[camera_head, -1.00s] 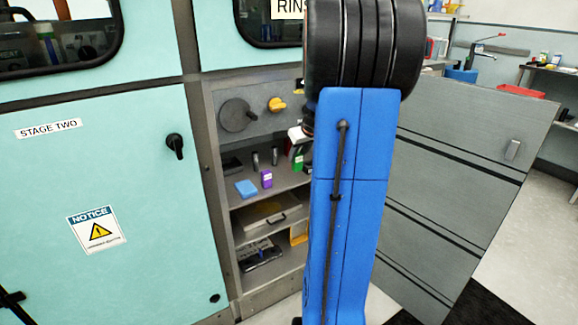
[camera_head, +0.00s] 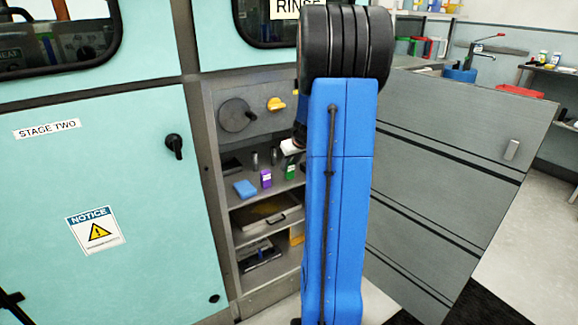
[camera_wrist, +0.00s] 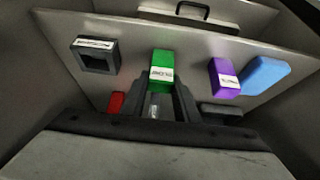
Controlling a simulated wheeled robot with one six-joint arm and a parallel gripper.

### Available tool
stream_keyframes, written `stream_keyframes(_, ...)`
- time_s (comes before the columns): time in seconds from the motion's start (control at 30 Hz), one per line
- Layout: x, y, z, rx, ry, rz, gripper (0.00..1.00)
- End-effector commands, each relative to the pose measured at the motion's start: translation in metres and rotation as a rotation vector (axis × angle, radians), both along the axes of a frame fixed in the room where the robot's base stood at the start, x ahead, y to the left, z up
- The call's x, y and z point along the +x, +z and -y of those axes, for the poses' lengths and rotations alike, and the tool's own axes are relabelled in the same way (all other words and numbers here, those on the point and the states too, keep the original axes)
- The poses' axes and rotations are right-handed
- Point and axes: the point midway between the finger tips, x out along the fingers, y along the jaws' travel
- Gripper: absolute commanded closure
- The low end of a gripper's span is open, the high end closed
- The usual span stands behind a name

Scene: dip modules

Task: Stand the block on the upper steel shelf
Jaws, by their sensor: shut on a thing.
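A green block (camera_wrist: 161,66) with a white label sits between the fingertips of my gripper (camera_wrist: 164,92) in the wrist view. My gripper is shut on it. In the head view the green block (camera_head: 291,171) looks upright at the upper steel shelf (camera_head: 234,206), right of a purple box (camera_head: 266,179). I cannot tell whether its base touches the shelf. My arm hides the shelf's right part in the head view.
A blue block (camera_head: 245,189) lies left of the purple box. The wrist view also shows a black square-framed object (camera_wrist: 98,56) and a red block (camera_wrist: 116,103). Dark cylinders stand behind. A grey open door panel (camera_head: 450,160) stands right of my arm.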

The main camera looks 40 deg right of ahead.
Motion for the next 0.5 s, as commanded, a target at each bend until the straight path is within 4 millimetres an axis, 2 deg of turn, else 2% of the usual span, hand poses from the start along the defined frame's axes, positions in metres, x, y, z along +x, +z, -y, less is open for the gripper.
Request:
stream_keyframes(0.43,0.0037,-0.0079,0.001,-0.002,0.001,0.001,0.95)
stream_keyframes(0.47,0.0037,-0.0078,0.0011,-0.002,0.001,0.001,0.68)
stream_keyframes(0.5,0.0037,-0.0076,0.001,-0.002,0.001,0.001,0.58)
